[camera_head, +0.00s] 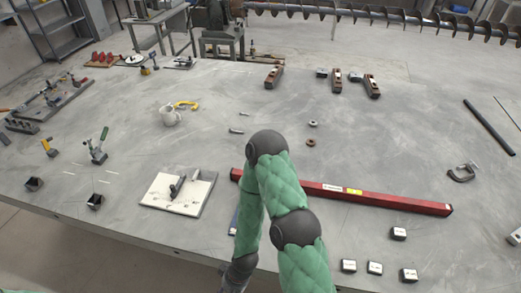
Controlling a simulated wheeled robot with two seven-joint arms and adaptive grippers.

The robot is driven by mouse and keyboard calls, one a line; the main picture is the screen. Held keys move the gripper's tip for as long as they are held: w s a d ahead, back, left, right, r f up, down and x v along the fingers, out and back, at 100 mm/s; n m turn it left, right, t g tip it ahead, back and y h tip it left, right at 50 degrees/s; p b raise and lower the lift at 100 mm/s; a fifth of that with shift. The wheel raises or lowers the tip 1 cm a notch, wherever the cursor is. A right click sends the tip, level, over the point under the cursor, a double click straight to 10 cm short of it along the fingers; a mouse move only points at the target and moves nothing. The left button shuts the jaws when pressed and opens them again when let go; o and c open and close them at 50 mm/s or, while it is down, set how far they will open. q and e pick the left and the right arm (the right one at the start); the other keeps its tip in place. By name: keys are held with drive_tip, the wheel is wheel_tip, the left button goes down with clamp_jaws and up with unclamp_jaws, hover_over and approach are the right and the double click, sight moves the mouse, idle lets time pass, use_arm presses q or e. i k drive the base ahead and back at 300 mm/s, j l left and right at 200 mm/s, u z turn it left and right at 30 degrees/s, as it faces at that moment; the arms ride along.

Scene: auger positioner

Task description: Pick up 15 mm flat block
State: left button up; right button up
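Several small dark blocks with white labelled tops lie at the front right of the grey table: one block (398,233), and a row of a left block (348,266), a middle block (375,268) and a right block (408,275). Another pale-topped block (515,237) is at the right edge. The labels are too small to read, so I cannot tell which is the 15 mm flat block. My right arm is bent in the middle of the view, its dark wrist end near the table's front edge, left of the blocks. Its fingers cannot be made out. My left gripper is out of view.
A long red level (390,201) lies behind the blocks and passes behind my arm. A clamp (462,173) lies at right. A pale board with dark tools (152,190) is left of my arm.

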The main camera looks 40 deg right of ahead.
sight(376, 268)
drive_tip(key=z, duration=0.45)
drive_tip(key=k+z, duration=0.1)
drive_tip(key=z, duration=0.4)
drive_tip(key=k+z, duration=0.1)
drive_tip(key=z, duration=0.85)
drive_tip(key=k+z, duration=0.1)
drive_tip(key=z, duration=0.85)
drive_tip(key=j+z, duration=0.15)
drive_tip(key=z, duration=0.25)
drive_tip(key=j+z, duration=0.2)
drive_tip(key=z, duration=0.2)
drive_tip(key=k+j+z, duration=0.1)
drive_tip(key=z, duration=0.3)
drive_tip(key=j+z, duration=0.15)
drive_tip(key=z, duration=0.25)
drive_tip(key=k, duration=0.05)
